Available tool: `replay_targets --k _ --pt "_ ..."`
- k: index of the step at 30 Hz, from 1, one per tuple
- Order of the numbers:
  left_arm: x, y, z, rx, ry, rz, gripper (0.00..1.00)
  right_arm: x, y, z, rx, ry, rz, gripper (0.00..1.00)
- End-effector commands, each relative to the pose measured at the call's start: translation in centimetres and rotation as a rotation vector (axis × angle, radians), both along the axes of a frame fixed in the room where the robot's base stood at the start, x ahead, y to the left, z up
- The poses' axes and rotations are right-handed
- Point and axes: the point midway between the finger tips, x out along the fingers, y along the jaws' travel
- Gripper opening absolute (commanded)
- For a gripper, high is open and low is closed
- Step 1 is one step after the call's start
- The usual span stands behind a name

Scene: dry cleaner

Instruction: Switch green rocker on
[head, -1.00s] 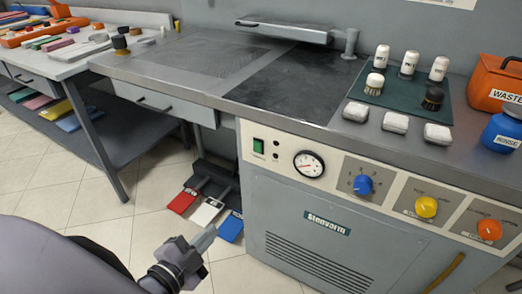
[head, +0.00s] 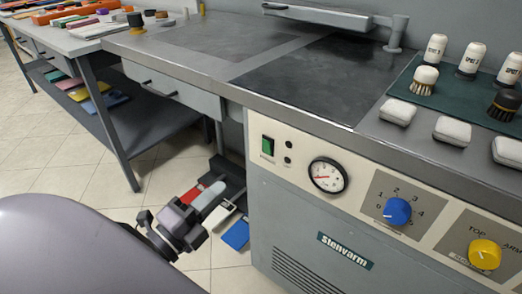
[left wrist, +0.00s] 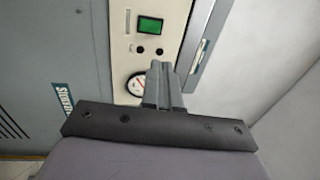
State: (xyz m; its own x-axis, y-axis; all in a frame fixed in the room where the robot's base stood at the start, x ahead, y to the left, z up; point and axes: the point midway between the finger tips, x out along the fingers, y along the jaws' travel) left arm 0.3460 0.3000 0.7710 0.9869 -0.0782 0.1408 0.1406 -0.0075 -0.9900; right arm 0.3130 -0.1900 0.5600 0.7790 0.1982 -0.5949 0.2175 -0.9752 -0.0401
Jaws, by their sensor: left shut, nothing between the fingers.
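The green rocker (head: 267,145) is a small green switch at the upper left of the machine's cream control panel (head: 375,175). It also shows in the left wrist view (left wrist: 150,26), above two small black knobs or lamps. My left gripper (head: 213,197) is shut and empty. In the head view it is below and left of the rocker, apart from the panel. In the left wrist view its fingertips (left wrist: 161,66) point up towards the panel, below the rocker and partly over the gauge. My right gripper is not in view.
The panel carries a round gauge (head: 328,175), a blue knob (head: 397,211) and a yellow knob (head: 485,254). Red, white and blue pedals (head: 236,234) stand on the floor beside the machine. The worktop edge (head: 300,117) overhangs the panel. A side table (head: 75,47) stands at left.

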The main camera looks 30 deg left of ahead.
Motion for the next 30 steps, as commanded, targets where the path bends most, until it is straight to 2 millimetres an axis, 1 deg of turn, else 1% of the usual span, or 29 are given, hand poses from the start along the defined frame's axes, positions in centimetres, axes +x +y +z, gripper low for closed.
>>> replay_targets --k 4,8,11,30 --pt "0.1 0.0 0.0 -0.002 0.0 0.0 0.0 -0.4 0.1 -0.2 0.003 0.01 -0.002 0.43" --pt "0.9 -0.1 0.1 -0.003 -0.001 -0.001 0.0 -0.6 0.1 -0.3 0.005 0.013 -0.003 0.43" --pt "1.9 -0.2 0.3 -0.002 -0.002 -0.001 0.0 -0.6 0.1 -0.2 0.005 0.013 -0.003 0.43" --pt "10.6 -0.8 1.5 -0.002 -0.002 0.0 0.0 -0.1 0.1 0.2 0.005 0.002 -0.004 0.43"
